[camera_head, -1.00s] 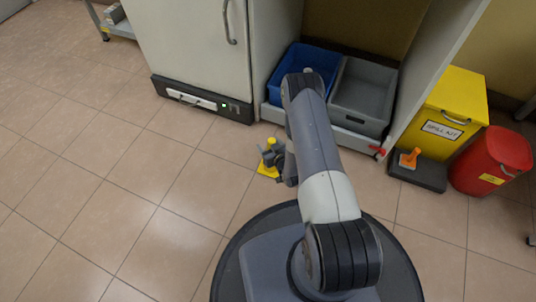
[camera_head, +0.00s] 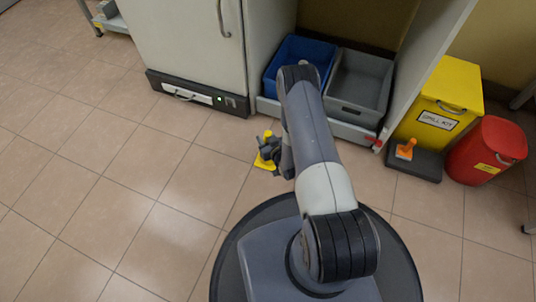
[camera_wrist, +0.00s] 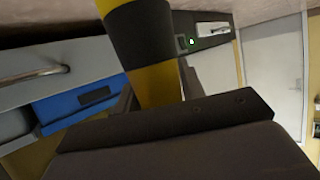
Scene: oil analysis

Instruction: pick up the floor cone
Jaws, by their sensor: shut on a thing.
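The floor cone (camera_head: 264,161) is small and yellow with black bands. In the head view it is at or just above the tiles in front of the white cabinet, partly hidden by my gripper (camera_head: 269,149). I cannot tell whether its base touches the floor. In the wrist view the cone (camera_wrist: 143,45) stands large between the two fingers of my gripper (camera_wrist: 157,92), which are shut on it. Its far end runs out of the top of that view.
A blue bin (camera_head: 284,60) and a grey bin (camera_head: 358,85) stand behind my arm. A yellow spill kit box (camera_head: 440,105), a red bin (camera_head: 485,150) and an orange-handled tool (camera_head: 405,149) are at the right. The tiled floor at left is clear.

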